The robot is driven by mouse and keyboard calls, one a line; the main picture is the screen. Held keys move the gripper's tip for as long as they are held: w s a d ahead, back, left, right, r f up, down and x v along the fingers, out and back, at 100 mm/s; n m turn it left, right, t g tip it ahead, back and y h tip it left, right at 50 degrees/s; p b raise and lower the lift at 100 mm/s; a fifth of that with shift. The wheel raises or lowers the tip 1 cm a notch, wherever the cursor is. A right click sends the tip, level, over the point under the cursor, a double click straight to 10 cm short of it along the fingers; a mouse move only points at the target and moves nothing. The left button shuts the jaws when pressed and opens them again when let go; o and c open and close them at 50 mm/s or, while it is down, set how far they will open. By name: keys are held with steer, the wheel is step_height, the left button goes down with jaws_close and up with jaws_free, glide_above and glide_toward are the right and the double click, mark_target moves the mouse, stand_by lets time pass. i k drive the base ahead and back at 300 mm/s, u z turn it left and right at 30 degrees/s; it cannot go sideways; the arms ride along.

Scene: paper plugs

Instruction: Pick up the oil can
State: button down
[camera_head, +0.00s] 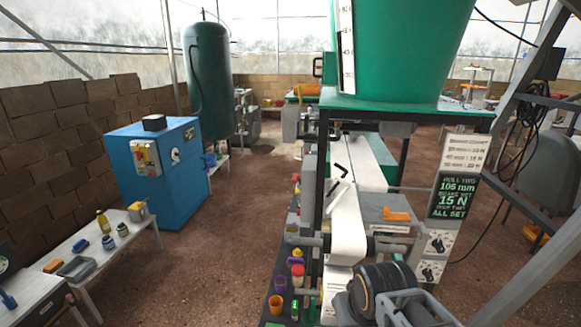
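I cannot tell for sure which thing is the oil can. A small yellow bottle-like thing with a narrow top (102,222) stands upright at the back of the low bench on the left. Another small yellow and red thing (297,262) stands on the dark ledge beside the paper machine. Both are too small to make out a spout or handle clearly.
The low grey bench (148,236) also holds jars, a blue item (80,245) and a grey tray (76,267). A blue cabinet (160,185) stands behind it. The paper machine (345,215) stands at right. Brown floor (225,260) between them is clear.

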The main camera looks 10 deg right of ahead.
mark_target(292, 230)
steer(key=u, duration=2.1)
steer(key=i, duration=2.7)
steer(key=z, duration=2.75)
steer(key=i, duration=2.05)
